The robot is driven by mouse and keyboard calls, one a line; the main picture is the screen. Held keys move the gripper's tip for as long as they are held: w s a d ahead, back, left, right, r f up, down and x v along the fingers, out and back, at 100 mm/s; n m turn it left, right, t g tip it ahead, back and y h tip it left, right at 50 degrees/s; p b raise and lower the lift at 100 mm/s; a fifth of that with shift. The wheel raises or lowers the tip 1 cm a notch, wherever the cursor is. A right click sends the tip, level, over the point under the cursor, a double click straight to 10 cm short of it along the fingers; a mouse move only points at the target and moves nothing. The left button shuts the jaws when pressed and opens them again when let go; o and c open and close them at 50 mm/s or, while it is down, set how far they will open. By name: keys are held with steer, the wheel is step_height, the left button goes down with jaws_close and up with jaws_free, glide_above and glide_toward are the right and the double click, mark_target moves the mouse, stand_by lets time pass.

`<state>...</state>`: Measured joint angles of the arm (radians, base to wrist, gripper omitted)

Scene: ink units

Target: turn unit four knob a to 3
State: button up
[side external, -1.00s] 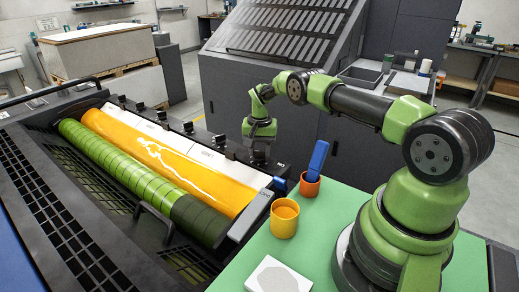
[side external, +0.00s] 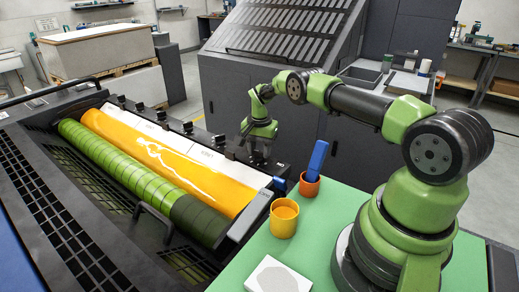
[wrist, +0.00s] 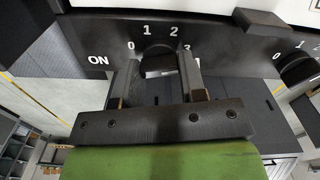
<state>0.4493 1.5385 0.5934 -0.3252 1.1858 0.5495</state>
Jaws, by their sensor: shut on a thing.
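In the wrist view, a black knob (wrist: 158,64) sits on a dark panel below a white scale marked 0, 1, 2, 3, with "ON" at its left. My gripper (wrist: 159,74) is shut on this knob, one finger on each side of it. The fingers hide much of the knob, and I cannot tell which number it points to. The right finger partly covers the 3. In the side view my gripper (side external: 258,157) is at the near right end of the row of knobs on the ink unit; the knob itself is hidden there.
Another knob (wrist: 297,67) with its own scale is at the right in the wrist view. An orange roller (side external: 170,160) and a green roller (side external: 130,180) lie beside the panel. A yellow cup (side external: 284,219) and an orange cup (side external: 309,186) stand on the green table (side external: 330,212).

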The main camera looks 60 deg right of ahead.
steer(key=o, duration=0.9)
step_height(320, 180, up, 10)
step_height(320, 180, up, 7)
steer(key=n+t, duration=0.1)
glide_above(259, 151)
steer(key=a, duration=0.3)
steer(key=s+a+r+n+t, duration=0.1)
steer(key=s+a+r+n, duration=0.1)
steer(key=s+a+r, duration=0.4)
steer(key=s+a+r+n+t, duration=0.1)
steer(key=a+r+n+t, duration=0.2)
steer(key=r, duration=0.6)
steer(key=s+a+n, duration=0.1)
steer(key=s+a, duration=0.2)
steer(key=s, duration=0.3)
steer(key=s+a+n+t+y, duration=0.1)
steer(key=s+a+n, duration=0.1)
steer(key=s, duration=0.4)
steer(key=s+a+r+n+t+y, duration=0.1)
steer(key=s+a+n, duration=0.1)
steer(key=s+a, duration=0.2)
steer(key=shift+s+a, duration=0.2)
steer(key=shift+s, duration=0.45)
steer(key=shift+s+a, duration=0.15)
steer(key=shift+s, duration=0.5)
